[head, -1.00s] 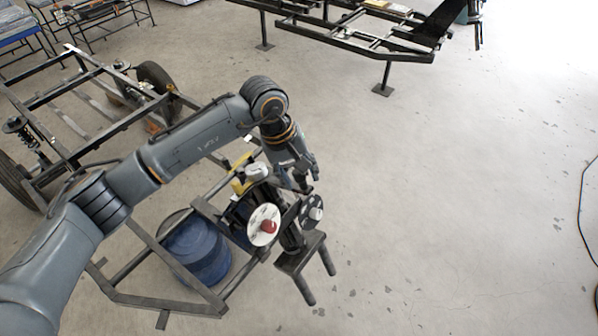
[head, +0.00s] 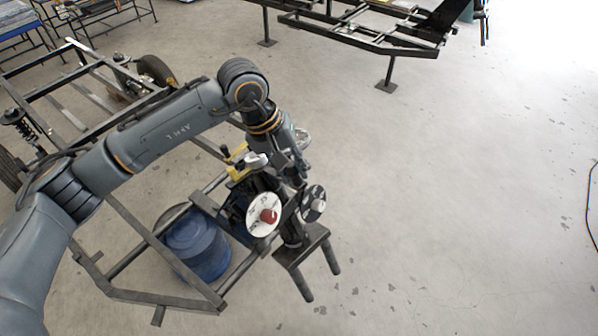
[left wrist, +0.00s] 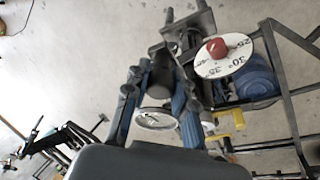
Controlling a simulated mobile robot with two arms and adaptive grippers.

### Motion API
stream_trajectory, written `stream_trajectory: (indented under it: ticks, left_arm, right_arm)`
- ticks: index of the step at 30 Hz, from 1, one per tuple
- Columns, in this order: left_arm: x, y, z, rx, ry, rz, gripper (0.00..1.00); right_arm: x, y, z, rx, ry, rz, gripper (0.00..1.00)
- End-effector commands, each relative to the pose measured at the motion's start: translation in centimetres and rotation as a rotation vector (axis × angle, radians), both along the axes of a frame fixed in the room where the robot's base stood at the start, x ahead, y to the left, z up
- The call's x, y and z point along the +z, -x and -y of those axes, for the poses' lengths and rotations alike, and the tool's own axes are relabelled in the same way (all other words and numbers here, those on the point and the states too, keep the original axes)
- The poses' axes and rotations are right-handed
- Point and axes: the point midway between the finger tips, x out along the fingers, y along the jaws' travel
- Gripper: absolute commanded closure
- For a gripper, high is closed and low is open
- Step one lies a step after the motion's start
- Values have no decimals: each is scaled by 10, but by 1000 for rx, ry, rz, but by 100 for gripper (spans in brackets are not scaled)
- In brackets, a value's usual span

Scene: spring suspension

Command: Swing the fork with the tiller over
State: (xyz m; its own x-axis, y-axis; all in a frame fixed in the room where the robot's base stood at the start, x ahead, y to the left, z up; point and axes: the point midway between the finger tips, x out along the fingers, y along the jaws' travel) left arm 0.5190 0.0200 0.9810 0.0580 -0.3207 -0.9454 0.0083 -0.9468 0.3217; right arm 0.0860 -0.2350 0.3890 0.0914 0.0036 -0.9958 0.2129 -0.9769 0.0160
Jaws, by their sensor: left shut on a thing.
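A dark fork (head: 303,248) with two short legs hangs at the front end of a metal frame. Above it are a white dial (head: 253,222) with a red knob (head: 268,216) and a darker disc (head: 313,207). My left gripper (head: 299,178) is just above the discs, shut on what looks like the tiller; the fingers and arm hide most of it. In the left wrist view the gripper (left wrist: 157,88) has a grey cylindrical part (left wrist: 160,78) between its fingers. The white dial (left wrist: 235,67) shows angle numbers there. My right gripper is not in view.
A blue drum (head: 200,250) stands inside the frame (head: 160,298), left of the fork. A yellow part (head: 238,172) is close behind the gripper. A wheeled chassis (head: 85,85) is at the left, another frame (head: 370,40) at the back.

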Motion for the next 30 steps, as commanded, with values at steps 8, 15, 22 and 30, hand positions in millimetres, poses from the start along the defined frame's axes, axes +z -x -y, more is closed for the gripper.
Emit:
stream_trajectory:
  ticks: [8, 15, 22, 30]
  left_arm:
    - [-10, 15, -21, -145, 38, 56, 100]
    - [-9, 25, -35, -250, 63, 90, 100]
    - [-6, 28, -39, -279, 69, 98, 100]
    - [-5, 28, -39, -277, 68, 98, 65]
  right_arm:
    - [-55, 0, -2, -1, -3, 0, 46]
    - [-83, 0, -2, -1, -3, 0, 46]
    - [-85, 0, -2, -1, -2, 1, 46]
    - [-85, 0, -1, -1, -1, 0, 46]
